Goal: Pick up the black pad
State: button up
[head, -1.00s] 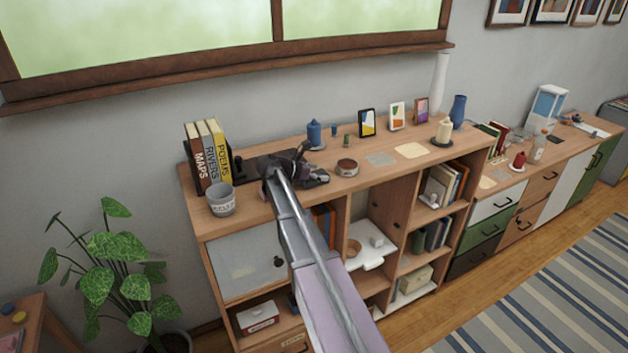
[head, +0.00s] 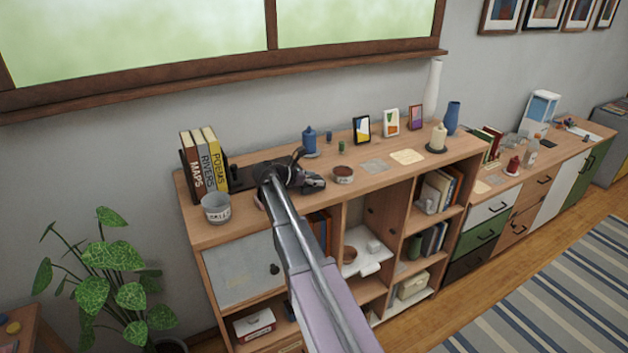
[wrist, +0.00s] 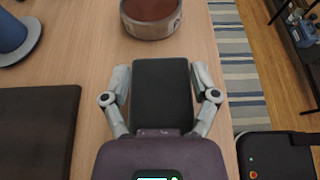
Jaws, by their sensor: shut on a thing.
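The black pad (wrist: 162,92) is a dark, flat rectangle between the two fingers of my gripper (wrist: 162,76) in the wrist view. The fingers are shut on its left and right sides. In the head view my gripper (head: 310,180) is low over the cabinet top, left of a small round bowl. The arm and fingers hide most of the pad there. I cannot tell whether the pad touches the wood.
The round bowl (wrist: 151,16) is just beyond the pad. A dark flat slab (wrist: 38,132) and a blue candle (wrist: 12,36) are to the left. Books (head: 204,162) and a grey cup (head: 216,208) stand at the cabinet's left end. Picture frames (head: 391,122) stand behind.

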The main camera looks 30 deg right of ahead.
jog(key=shift+r+p, duration=1.35)
jog(key=shift+r, duration=0.15)
jog(key=s+a+r+p, duration=0.1)
jog(key=s+a, duration=0.2)
jog(key=s, duration=1.2)
jog(key=shift+s+a+r, duration=0.2)
jog(key=shift+s, duration=0.15)
jog(key=shift+f, duration=0.15)
notch_tip(320, 180, down, 9)
jog(key=b, duration=0.8)
jog(key=shift+r+b, duration=0.2)
jog(key=shift+b, duration=0.1)
jog(key=shift+a, duration=0.1)
